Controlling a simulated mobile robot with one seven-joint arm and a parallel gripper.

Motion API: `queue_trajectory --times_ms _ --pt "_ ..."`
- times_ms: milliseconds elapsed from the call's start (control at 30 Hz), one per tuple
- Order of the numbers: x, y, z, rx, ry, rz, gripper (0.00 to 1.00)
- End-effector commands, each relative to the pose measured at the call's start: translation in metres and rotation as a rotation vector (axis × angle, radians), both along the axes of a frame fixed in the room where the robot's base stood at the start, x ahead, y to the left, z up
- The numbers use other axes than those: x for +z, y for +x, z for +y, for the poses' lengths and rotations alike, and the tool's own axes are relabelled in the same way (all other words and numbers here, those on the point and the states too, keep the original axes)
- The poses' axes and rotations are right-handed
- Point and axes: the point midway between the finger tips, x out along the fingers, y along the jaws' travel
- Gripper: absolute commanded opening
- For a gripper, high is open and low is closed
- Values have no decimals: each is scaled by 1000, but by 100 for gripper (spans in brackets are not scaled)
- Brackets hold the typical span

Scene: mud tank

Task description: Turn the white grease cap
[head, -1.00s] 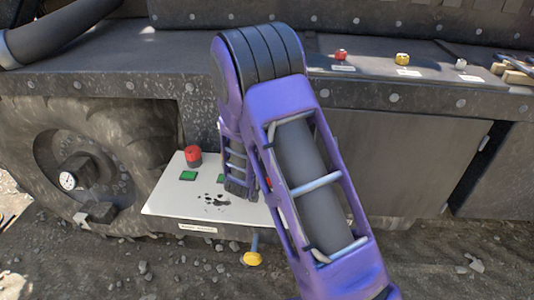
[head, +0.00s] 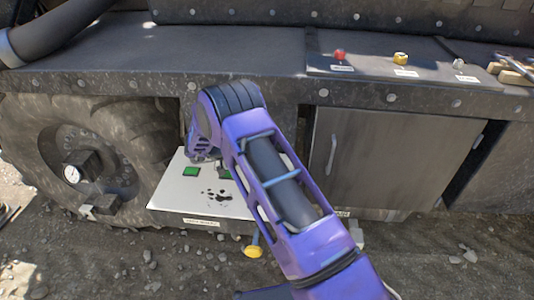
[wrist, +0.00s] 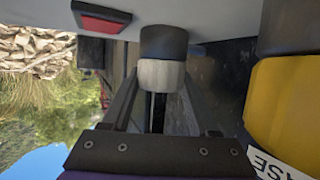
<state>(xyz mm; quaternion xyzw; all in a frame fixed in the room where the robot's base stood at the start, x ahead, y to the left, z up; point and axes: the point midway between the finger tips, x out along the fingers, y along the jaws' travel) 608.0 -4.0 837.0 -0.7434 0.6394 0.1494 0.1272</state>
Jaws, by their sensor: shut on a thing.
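A whitish-grey cap (wrist: 162,75) with a dark collar (wrist: 163,42) above it shows in the wrist view, below a pale surface. My gripper (wrist: 160,88) is shut on this cap, with one dark finger on each side of it. In the head view my purple arm reaches left to the white board in front of the wheel, and its bent wrist hides the gripper and the cap. A smaller whitish knob (head: 459,63) stands on the shelf at the upper right of the head view, away from my arm.
A yellow part (wrist: 285,105) with a partly cut-off label is close to the gripper's right in the wrist view, and a red block (wrist: 101,17) is at upper left. The white board (head: 175,197) bears green squares. A yellow knob (head: 253,251) hangs below it. A gauge (head: 72,174) is at left.

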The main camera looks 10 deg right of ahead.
Motion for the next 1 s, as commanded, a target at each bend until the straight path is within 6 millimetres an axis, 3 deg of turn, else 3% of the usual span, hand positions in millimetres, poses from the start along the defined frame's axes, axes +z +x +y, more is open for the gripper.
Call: queue_trajectory --times_ms 400,1000 --pt "-3 0 -1 -241 -1 -2 5" --pt "0 0 -2 -295 -5 0 5"
